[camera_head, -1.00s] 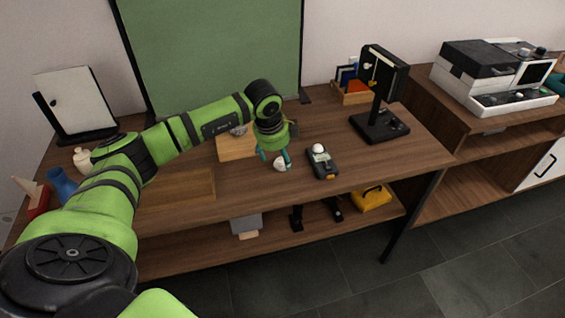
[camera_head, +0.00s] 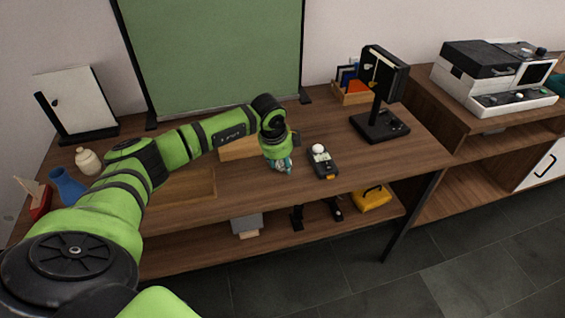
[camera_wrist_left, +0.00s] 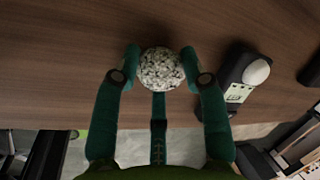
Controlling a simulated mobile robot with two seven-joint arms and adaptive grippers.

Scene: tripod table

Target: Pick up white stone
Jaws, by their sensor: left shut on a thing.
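The white stone (camera_wrist_left: 161,69) is pale with dark speckles and roundish. In the left wrist view it sits between the two green fingers of my left gripper (camera_wrist_left: 162,66), which are shut on it from both sides. In the head view my left gripper (camera_head: 281,168) is low over the wooden table near its front edge, and the stone is mostly hidden by the fingers. I cannot tell whether the stone touches the table. My right gripper is not in view.
A dark handheld meter (camera_head: 323,163) with a white ball on it lies close to the right of my left gripper. A wooden tray (camera_head: 190,190) is to the left. A black stand (camera_head: 380,125) is farther right. The table front between meter and right edge is clear.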

